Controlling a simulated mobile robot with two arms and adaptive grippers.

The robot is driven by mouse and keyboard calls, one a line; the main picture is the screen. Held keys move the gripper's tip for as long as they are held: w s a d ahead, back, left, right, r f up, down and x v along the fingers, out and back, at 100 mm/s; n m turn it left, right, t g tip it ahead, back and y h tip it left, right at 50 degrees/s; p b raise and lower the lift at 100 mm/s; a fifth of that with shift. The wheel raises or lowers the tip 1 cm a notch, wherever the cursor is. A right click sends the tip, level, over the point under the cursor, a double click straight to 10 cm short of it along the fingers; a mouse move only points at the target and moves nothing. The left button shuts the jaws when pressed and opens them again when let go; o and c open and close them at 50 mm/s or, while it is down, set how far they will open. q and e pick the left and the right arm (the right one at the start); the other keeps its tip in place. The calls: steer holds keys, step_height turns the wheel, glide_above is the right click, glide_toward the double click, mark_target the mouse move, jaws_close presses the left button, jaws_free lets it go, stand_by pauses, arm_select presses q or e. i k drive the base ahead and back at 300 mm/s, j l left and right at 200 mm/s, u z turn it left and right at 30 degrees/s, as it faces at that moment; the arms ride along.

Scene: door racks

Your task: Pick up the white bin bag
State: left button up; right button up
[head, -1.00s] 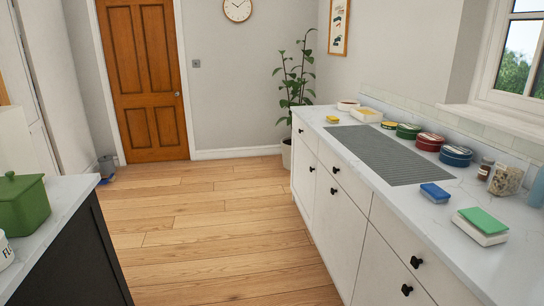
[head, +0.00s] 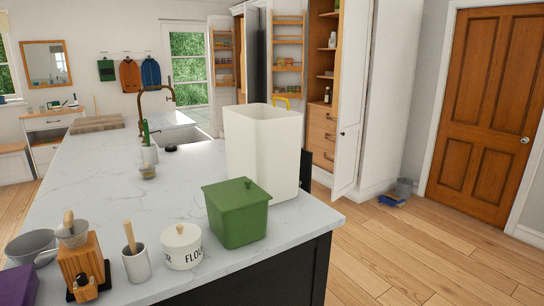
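No loose white bin bag can be made out in the head view. A tall white open-topped bin (head: 262,155) stands at the far right end of the island worktop, behind a green lidded box. I cannot tell whether a bag lines it, as its inside is mostly hidden. Neither of my grippers is in view.
The marble-topped island (head: 105,205) carries the green box (head: 238,215), a flour pot (head: 181,248) and several utensils at its near end. An open cupboard with door racks (head: 289,45) stands behind.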

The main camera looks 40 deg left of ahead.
mark_target(263, 142)
steer(key=i+l+u, duration=0.1)
steer(key=i+u, duration=0.15)
steer(key=u, duration=0.15)
steer(key=i+l+u, duration=0.15)
steer(key=u, duration=0.3)
steer(key=i+l+u, duration=0.25)
steer(key=u, duration=0.15)
steer(key=i+l+u, duration=0.25)
steer(key=u, duration=0.2)
steer(key=i+l+u, duration=0.1)
steer(key=l+u, duration=0.3)
